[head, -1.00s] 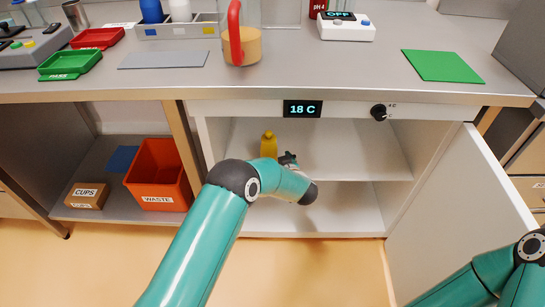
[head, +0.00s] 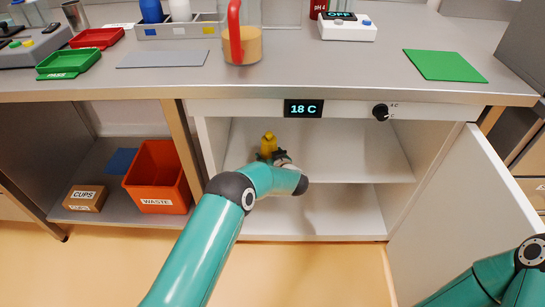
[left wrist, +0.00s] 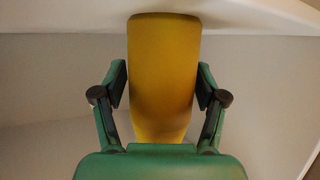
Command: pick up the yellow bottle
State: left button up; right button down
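The yellow bottle (head: 268,142) stands upright on the upper shelf of the open cabinet. My left gripper (head: 268,156) is at the bottle, its fingers around the lower body. In the left wrist view, the bottle (left wrist: 163,75) fills the space between the two finger pads of the left gripper (left wrist: 162,84), one on each side. The pads look very near or touching its sides; I cannot tell if they press on it. The bottle's base seems to rest on the shelf. My right arm shows at the lower right, but its gripper is out of view.
The cabinet door (head: 455,205) stands open at the right. The cabinet shelf (head: 350,160) is clear right of the bottle. The bench top (head: 330,75) hangs above. An orange waste bin (head: 157,172) and a cups box (head: 86,197) stand on the left shelf.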

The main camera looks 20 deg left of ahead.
pick_arm(q)
jog(key=shift+r, duration=0.1)
jog(key=c, duration=0.9)
jog(key=shift+r, duration=0.15)
jog(key=shift+c, duration=0.2)
